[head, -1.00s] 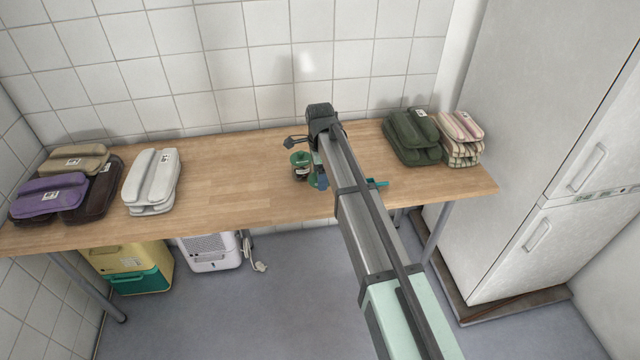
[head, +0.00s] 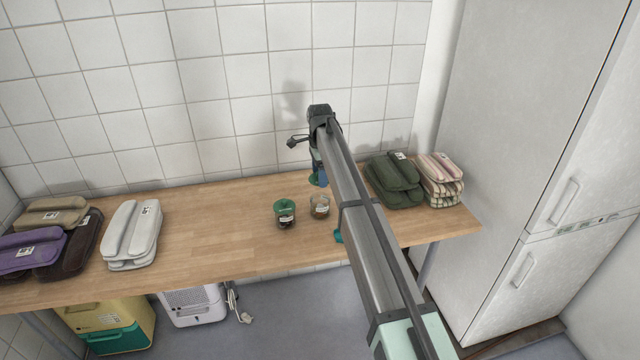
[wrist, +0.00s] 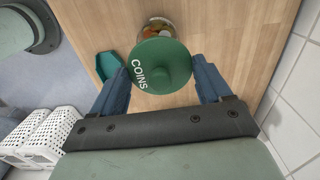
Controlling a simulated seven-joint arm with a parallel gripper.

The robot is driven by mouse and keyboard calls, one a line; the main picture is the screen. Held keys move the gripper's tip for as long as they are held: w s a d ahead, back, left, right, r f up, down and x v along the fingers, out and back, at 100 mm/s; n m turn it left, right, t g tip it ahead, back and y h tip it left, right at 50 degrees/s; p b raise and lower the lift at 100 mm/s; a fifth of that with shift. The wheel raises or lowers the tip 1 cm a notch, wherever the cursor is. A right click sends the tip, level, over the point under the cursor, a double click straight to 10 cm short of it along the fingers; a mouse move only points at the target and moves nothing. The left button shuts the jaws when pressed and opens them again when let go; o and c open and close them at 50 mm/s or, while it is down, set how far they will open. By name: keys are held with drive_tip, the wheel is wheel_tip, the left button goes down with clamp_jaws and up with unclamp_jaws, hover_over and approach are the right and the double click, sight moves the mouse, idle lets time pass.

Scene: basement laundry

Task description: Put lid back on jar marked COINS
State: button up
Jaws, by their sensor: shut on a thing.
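My gripper (wrist: 153,86) is shut on a round green lid marked COINS (wrist: 170,62), with a blue finger on each side. In the head view, the gripper (head: 318,180) and lid show small beside my arm, apart from the jars. An open glass jar (head: 320,207) with brownish contents stands on the table, in front of the gripper in that picture. A jar with colourful contents (wrist: 158,28) shows partly behind the lid in the wrist view. A second jar (head: 285,215) wears a green lid, left of the open one. I cannot read the jars' labels.
A teal dish (wrist: 109,66) lies near the table's front edge, mostly hidden by my arm in the head view. Folded green (head: 393,180) and striped (head: 441,180) stacks lie to the right, a white stack (head: 132,234) to the left. The wooden table (head: 215,225) is clear left of the jars.

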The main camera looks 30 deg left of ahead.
drive_tip(key=shift+s+d+f, duration=0.1)
drive_tip(key=shift+f, duration=0.1)
drive_tip(key=shift+f, duration=3.05)
drive_tip(key=shift+f, duration=0.15)
drive_tip(key=o, duration=1)
drive_tip(key=shift+c, duration=0.2)
drive_tip(key=shift+r, duration=3.55)
drive_tip(key=shift+c, duration=0.3)
